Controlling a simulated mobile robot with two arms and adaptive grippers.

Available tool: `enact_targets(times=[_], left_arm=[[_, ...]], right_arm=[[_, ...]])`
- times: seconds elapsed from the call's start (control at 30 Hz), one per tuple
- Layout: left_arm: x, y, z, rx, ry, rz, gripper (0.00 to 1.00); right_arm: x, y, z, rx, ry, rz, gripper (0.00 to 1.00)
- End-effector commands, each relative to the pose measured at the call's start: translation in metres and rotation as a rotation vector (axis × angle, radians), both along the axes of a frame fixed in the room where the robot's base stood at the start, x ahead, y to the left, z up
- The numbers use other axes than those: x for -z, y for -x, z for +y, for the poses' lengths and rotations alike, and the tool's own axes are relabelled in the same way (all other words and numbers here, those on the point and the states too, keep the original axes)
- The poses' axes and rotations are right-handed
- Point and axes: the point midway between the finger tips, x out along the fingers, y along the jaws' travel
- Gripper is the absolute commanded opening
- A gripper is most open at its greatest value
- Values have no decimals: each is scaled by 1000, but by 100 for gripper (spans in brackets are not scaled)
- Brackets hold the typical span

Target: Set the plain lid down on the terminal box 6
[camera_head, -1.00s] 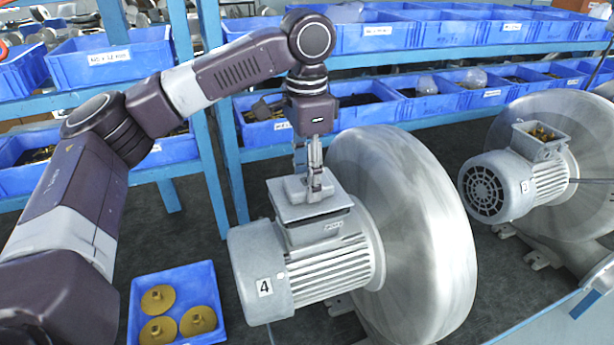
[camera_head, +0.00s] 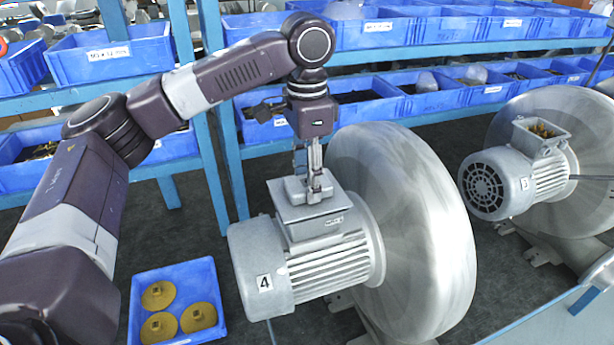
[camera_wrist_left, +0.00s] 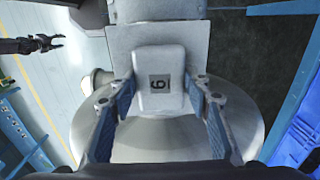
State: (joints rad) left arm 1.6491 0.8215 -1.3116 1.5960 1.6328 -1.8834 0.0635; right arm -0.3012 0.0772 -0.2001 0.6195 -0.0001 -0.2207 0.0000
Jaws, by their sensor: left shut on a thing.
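The plain lid (camera_head: 285,211) is a flat grey plate with a raised block on top. It lies level at the top of the grey terminal box (camera_head: 318,228) of the blower motor marked 4; no clear gap shows between them. My left gripper (camera_head: 314,190) points down from above, shut on the lid's raised block. In the left wrist view its fingers (camera_wrist_left: 160,112) stand on both sides of the block (camera_wrist_left: 160,60), which bears a label reading 6 or 9. The box's inside is hidden. My right gripper (camera_wrist_left: 50,43) shows small in the left wrist view, its fingers apart and empty.
A second blower motor (camera_head: 515,180), marked 3, stands at the right with its terminal box (camera_head: 541,138) open. Shelves with blue bins (camera_head: 430,100) stand behind.

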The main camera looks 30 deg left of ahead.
Motion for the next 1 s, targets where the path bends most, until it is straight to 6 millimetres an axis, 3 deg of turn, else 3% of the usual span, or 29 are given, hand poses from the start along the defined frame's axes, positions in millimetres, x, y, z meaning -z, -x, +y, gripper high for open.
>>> enact_targets(times=[0.5, 0.53, 0.7, 1.0], left_arm=[[6, 0, 0, 0, 1, 0, 16], [6, 0, 0, 0, 1, 0, 45], [6, 0, 0, 0, 1, -1, 64], [5, 0, 0, 0, 0, 0, 65]], right_arm=[[0, -1, 0, -1, 0, -2, 42], [0, -1, 0, -1, 0, -2, 42], [0, -1, -1, -1, 1, -2, 42], [0, -4, -7, -2, 7, -5, 42]])
